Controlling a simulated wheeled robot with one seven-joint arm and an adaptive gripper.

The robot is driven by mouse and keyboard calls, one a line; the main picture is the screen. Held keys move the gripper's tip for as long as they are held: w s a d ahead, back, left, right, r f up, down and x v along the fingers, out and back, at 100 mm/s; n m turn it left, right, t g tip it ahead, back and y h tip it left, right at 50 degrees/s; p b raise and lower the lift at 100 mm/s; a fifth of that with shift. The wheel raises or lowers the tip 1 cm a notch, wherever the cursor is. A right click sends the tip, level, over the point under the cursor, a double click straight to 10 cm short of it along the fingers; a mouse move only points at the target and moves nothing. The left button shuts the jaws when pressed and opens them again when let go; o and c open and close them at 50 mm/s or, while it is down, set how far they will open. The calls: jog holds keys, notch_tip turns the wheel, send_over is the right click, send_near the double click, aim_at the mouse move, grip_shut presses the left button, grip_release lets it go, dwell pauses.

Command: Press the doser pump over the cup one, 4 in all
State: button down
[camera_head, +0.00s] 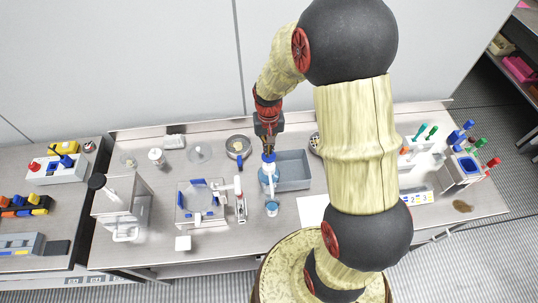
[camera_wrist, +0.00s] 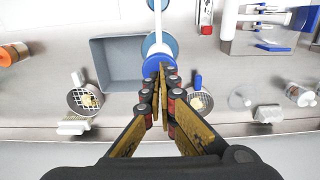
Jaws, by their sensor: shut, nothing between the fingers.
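The doser pump (camera_head: 268,176) is a bottle with a blue top and a white spout, standing on the table left of the grey bin. A small cup (camera_head: 272,208) with blue in it stands in front of it, near the spout's end. In the wrist view, the blue pump head (camera_wrist: 152,64) is at my fingertips, and the white spout (camera_wrist: 158,30) runs away from it. My gripper (camera_head: 268,150) is shut and empty, pointing down right over the pump head. It also shows in the wrist view (camera_wrist: 161,78). I cannot tell whether the fingertips touch the head.
A grey bin (camera_head: 293,186) stands close right of the pump. A white-and-red device (camera_head: 240,206) and a blue-trimmed clear box (camera_head: 180,208) are on the left. A round dish (camera_head: 238,142) lies behind. Racks with coloured caps (camera_head: 465,163) stand far right.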

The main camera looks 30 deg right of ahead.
jog(key=shift+f+b, duration=1.45)
jog(key=shift+f, duration=0.8)
jog(key=shift+r, duration=0.1)
jog(key=shift+r+p, duration=1.55)
jog(key=shift+r, duration=0.75)
jog(key=shift+f, duration=0.2)
